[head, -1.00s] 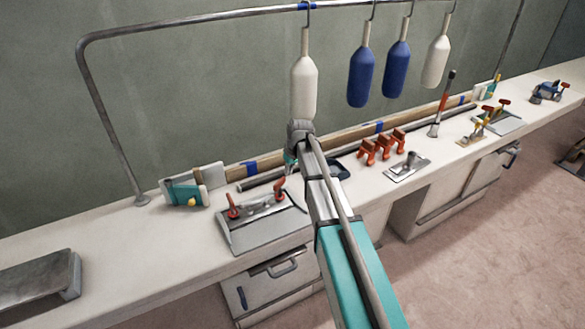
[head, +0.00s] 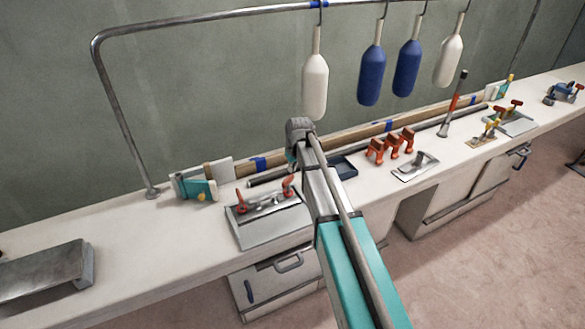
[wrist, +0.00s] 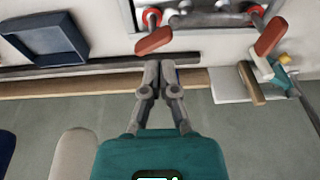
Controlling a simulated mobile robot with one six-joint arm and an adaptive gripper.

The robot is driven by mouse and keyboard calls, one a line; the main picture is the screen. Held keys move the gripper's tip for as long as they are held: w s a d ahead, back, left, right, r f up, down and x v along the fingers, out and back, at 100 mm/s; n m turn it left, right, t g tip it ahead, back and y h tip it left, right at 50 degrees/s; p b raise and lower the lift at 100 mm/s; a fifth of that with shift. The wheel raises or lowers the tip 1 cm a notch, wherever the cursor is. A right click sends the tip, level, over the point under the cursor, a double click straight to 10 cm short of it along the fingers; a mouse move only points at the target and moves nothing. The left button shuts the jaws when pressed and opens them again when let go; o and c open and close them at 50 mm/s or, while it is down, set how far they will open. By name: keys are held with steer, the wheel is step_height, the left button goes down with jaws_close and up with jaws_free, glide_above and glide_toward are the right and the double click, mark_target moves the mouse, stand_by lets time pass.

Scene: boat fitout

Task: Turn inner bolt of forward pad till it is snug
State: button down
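A grey metal pad plate (head: 270,228) lies on the bench left of my arm. It carries two red-handled bolts, a left one (head: 240,198) and a right one (head: 288,186). In the wrist view, two red handles show at the top, a left one (wrist: 153,41) and a right one (wrist: 269,37). My gripper (wrist: 160,66) has its fingers together with nothing seen between them, apart from both handles and below the left one in the picture. A similar plate (head: 517,124) with red handles lies far right. I cannot tell which pad is forward.
A dark blue tray (head: 343,166) lies right of the near plate. A dark bar (wrist: 95,66) and wooden beam (wrist: 75,88) run behind. A clamp with teal jaws (head: 195,188) stands left. A white fender (head: 315,87) hangs near my arm. Bare bench lies left (head: 120,232).

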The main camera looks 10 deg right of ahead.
mark_target(286, 181)
steer(key=b+x, duration=0.8)
steer(key=x, duration=0.1)
steer(key=shift+f+b, duration=0.2)
steer(key=shift+b, duration=0.2)
steer(key=shift+w+a, duration=0.35)
steer(key=shift+w, duration=0.25)
steer(key=shift+w+a, duration=0.3)
steer(key=shift+w, duration=0.35)
stand_by(0.8)
steer(key=shift+s+d, duration=0.1)
steer(key=shift+s, duration=0.15)
steer(key=shift+s+d, duration=0.2)
steer(key=shift+s, duration=0.15)
stand_by(0.3)
steer(key=shift+r, duration=0.2)
steer(key=s+p+v, duration=0.1)
steer(key=p+v, duration=0.5)
steer(key=shift+d, duration=0.25)
stand_by(0.4)
steer(key=shift+s+f, duration=0.1)
stand_by(1.5)
